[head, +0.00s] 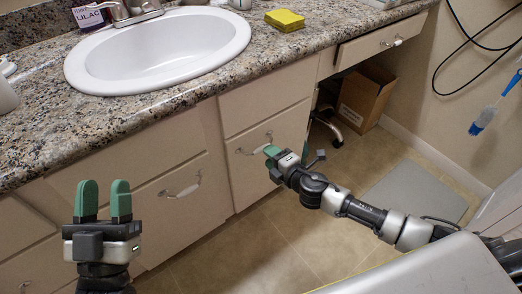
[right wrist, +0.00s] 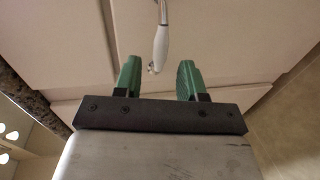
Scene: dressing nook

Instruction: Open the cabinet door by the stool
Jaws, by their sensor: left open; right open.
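The cabinet door (head: 268,176) is the pale panel below a drawer, beside the knee space where part of the stool's dark base (head: 325,122) shows. The door looks closed. Its handle, with a white grip and metal ends, is partly hidden by my right gripper (head: 286,156) in the head view. In the right wrist view the handle (right wrist: 161,42) appears ahead of and between the green fingertips of my right gripper (right wrist: 158,66). That gripper is open; contact with the handle cannot be told. My left gripper (head: 104,187) is open and empty at the lower left.
A granite countertop (head: 170,110) with a white sink (head: 160,48) and yellow sponges (head: 285,20) is above the cabinets. A cardboard box (head: 364,100) sits in the knee space. A grey mat (head: 415,190) lies on the tiled floor (head: 300,240), which is otherwise clear near the door.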

